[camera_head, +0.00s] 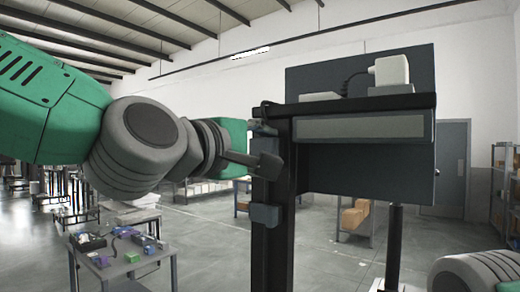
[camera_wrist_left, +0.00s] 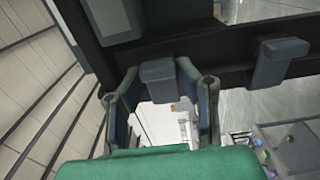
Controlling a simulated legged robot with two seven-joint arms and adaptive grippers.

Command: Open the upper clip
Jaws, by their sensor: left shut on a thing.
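A dark upright post (camera_head: 274,185) carries two grey clips. The upper clip (camera_wrist_left: 158,78) sits between the two fingers of my left gripper (camera_wrist_left: 162,90) in the left wrist view, with one finger on each side of it. In the head view my left gripper (camera_head: 260,148) is at the post's upper part, and its grey finger covers most of the upper clip there. The left gripper is shut on the upper clip. The lower clip (camera_head: 265,215) is further down the post, apart from the gripper; it also shows at right in the wrist view (camera_wrist_left: 277,60). My right gripper is out of view.
The post supports a dark shelf (camera_head: 365,103) with a white device (camera_head: 391,72) and a dark panel behind. A low table (camera_head: 128,270) with small coloured items stands at lower left. Part of my right arm shows at lower right. Floor between is open.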

